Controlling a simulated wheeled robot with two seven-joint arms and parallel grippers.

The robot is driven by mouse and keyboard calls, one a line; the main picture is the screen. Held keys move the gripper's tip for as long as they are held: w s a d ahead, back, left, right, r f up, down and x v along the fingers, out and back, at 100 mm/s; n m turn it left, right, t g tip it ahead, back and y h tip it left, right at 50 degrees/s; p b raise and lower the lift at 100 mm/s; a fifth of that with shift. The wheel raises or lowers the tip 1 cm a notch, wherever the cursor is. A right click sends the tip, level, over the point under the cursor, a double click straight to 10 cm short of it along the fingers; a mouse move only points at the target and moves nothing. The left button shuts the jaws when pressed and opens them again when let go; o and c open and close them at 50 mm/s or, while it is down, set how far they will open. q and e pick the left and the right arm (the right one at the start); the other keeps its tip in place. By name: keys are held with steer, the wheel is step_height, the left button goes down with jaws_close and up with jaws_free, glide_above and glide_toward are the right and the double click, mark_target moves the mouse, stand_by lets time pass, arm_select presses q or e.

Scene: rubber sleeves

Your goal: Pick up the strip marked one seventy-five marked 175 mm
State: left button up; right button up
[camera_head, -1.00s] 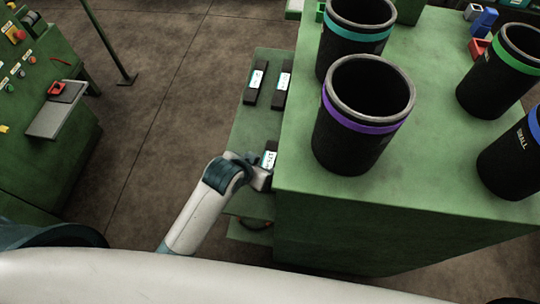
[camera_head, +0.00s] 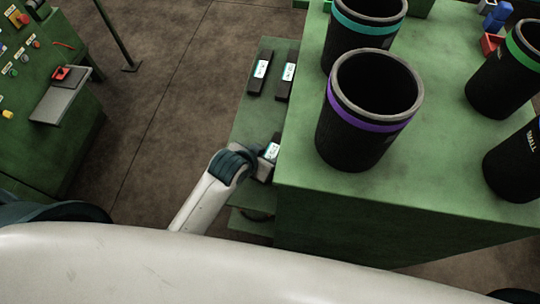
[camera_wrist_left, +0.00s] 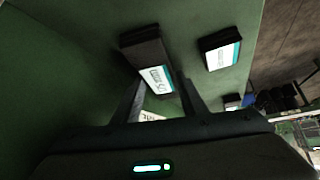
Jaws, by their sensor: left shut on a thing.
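My left gripper (camera_head: 266,165) is at the shelf beside the green table, shut on a dark strip with a white label (camera_head: 272,151). In the left wrist view the gripper (camera_wrist_left: 162,82) has one finger on each side of a dark strip (camera_wrist_left: 144,50), whose label lies between the fingertips. The print is too small and blurred to read as 175 for certain. Two similar strips lie farther back on the shelf, one at left (camera_head: 258,74) and one at right (camera_head: 285,80). My right gripper is not in view.
The green table (camera_head: 455,165) rises close to the right of my left gripper. Black cylinders with purple (camera_head: 352,130) and teal (camera_head: 345,48) bands stand on it, with others at right. A green control bench (camera_head: 50,130) stands at left; open floor (camera_head: 165,110) lies between.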

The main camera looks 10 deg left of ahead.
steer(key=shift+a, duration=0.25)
